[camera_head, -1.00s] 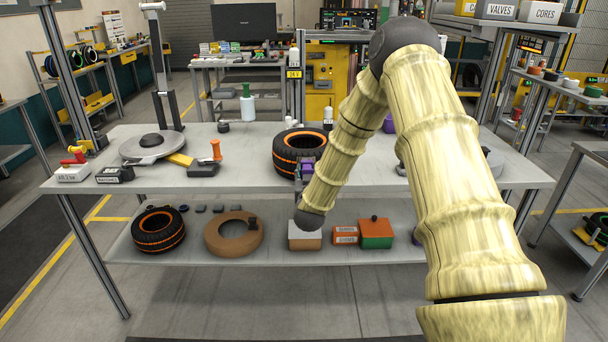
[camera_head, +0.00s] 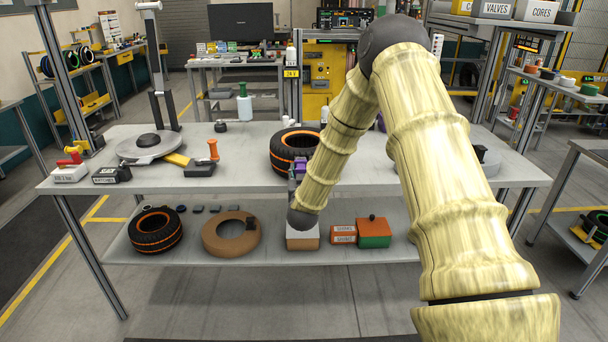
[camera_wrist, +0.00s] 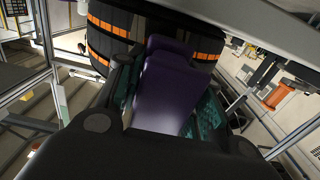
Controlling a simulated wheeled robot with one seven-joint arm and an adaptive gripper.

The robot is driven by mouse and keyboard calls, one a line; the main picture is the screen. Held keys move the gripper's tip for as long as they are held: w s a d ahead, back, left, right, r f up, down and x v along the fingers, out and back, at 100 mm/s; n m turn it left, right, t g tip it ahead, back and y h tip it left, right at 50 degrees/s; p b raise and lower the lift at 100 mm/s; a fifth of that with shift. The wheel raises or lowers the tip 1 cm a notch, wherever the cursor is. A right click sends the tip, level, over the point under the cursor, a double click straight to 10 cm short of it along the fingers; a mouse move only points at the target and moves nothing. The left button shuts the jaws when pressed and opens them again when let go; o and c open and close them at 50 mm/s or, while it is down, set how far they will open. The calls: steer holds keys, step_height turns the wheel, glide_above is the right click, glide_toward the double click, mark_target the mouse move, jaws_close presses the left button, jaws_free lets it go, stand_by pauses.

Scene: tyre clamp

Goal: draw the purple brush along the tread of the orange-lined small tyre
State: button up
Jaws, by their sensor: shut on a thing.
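The small tyre (camera_head: 284,152) is black with orange lines and lies flat on the bench, left of my forearm. In the wrist view its tread (camera_wrist: 190,42) fills the top, with orange dashes. My gripper (camera_head: 298,168) is at the tyre's near side, partly hidden by my arm. In the wrist view my gripper (camera_wrist: 166,80) is shut on the purple brush (camera_wrist: 168,88), which sits between teal finger pads. The brush's far end is up against the tread or very close to it; I cannot tell if they touch.
A second orange-lined tyre (camera_head: 155,231) and a brown ring (camera_head: 230,233) lie on the lower shelf. A round plate clamp (camera_head: 148,147) and an orange-handled tool (camera_head: 212,152) stand at the bench's left.

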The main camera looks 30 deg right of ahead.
stand_by(0.3)
steer(key=shift+s+d, duration=0.55)
steer(key=shift+d, duration=0.35)
steer(key=shift+a, duration=0.15)
steer(key=shift+w+a, duration=0.6)
steer(key=shift+a, duration=0.3)
steer(key=shift+d, duration=0.1)
steer(key=shift+s+d, duration=0.6)
steer(key=shift+d, duration=0.35)
